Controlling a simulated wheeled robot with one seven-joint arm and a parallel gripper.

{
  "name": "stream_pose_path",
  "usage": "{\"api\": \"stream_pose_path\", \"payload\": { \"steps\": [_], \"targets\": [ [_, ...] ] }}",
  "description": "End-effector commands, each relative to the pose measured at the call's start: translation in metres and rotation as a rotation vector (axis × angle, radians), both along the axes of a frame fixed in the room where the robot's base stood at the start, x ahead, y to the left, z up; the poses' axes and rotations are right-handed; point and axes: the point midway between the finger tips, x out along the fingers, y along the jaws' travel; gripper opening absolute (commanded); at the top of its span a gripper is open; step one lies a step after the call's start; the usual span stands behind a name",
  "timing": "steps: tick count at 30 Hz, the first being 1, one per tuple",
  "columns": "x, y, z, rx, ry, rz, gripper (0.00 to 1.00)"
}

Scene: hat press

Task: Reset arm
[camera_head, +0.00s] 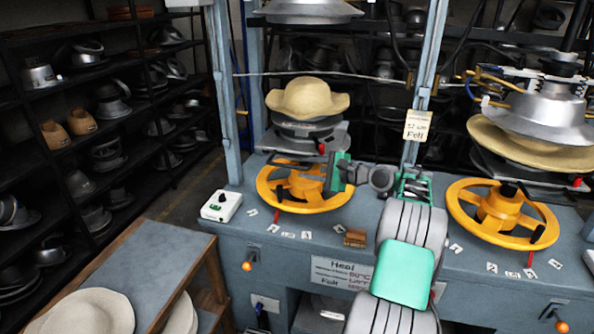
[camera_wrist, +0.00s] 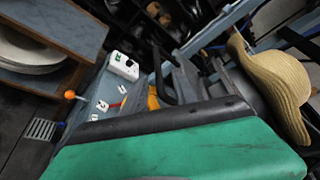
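My arm reaches up from the bottom centre of the head view, over the front of the blue-grey press bench (camera_head: 335,236). It bends left near the bench top. My gripper (camera_head: 337,173) is at its left end, above the right part of the left yellow handwheel (camera_head: 268,200) and below the left felt hat. The handwheel is mostly hidden there.
A tan hat (camera_head: 307,98) sits on the left press, also at right in the wrist view (camera_wrist: 272,78). A second hat (camera_head: 520,143) is under the right press, above another yellow handwheel (camera_head: 502,212). A white switch box (camera_head: 221,206) and a hat table (camera_head: 150,252) stand left.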

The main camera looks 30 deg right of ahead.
Motion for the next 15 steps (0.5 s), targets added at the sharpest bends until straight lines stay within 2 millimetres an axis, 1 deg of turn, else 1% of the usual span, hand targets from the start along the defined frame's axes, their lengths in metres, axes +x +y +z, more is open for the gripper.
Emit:
{"api": "stream_pose_path", "payload": {
  "steps": [11,14,15],
  "targets": [
    [-0.002,-0.001,0.001,0.0,0.001,0.001,0.34],
    [0.002,0.009,0.004,-0.039,0.007,0.01,0.34],
    [0.007,0.021,0.007,-0.083,0.013,0.024,0.34]
  ]
}}
